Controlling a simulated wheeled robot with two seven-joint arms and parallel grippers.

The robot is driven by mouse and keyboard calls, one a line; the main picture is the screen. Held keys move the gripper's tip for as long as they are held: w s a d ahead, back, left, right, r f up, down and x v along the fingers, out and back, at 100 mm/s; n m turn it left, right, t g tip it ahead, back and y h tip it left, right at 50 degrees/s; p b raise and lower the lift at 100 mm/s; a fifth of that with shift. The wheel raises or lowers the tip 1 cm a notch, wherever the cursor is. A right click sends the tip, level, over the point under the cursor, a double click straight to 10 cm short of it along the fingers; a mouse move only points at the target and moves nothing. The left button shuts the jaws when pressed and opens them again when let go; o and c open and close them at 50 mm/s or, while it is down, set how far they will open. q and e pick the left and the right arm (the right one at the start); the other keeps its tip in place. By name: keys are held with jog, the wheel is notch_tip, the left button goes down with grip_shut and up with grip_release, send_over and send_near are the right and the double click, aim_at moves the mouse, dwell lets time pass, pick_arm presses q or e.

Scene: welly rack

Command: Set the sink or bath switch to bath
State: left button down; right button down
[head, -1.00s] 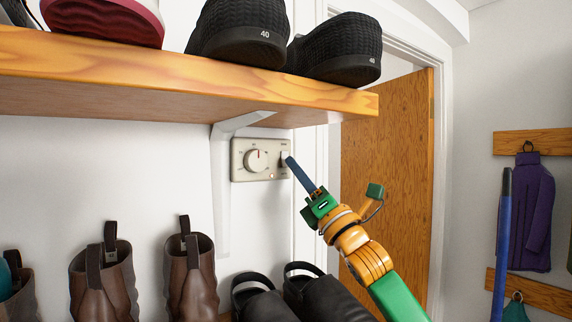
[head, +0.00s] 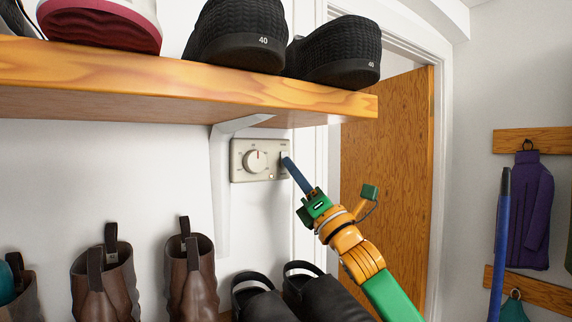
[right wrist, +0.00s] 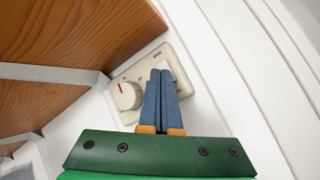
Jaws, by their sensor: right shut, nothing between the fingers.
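A cream control panel (head: 240,174) is fixed to the wall under the wooden shelf. It carries a round dial (head: 257,161) with a red mark and a small light near its lower edge. The switch is at the panel's right end; its pale rocker (right wrist: 177,69) shows partly behind my fingers in the right wrist view. My right gripper (head: 286,161) is shut and empty, its blue fingertips at the switch. Contact and the switch's position cannot be told, and its labels are too small to read. My left gripper is out of view.
The wooden shelf (head: 190,92) with shoes on it runs just above the panel, held by a white bracket (head: 222,190). Brown boots (head: 192,275) and black clogs (head: 262,300) stand below. A door frame and wooden door (head: 385,170) are to the right.

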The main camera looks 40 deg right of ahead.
jog(key=shift+w, duration=0.1)
jog(key=shift+f, duration=0.1)
dwell(0.3)
jog(key=shift+s+b, duration=0.25)
jog(key=shift+b, duration=0.05)
jog(key=shift+s+a, duration=0.1)
jog(key=shift+s, duration=0.35)
jog(key=s, duration=0.1)
jog(key=s+b, duration=0.1)
jog(key=s, duration=0.1)
jog(key=s+r+b, duration=0.1)
jog(key=s, duration=0.1)
jog(key=shift+a, duration=0.3)
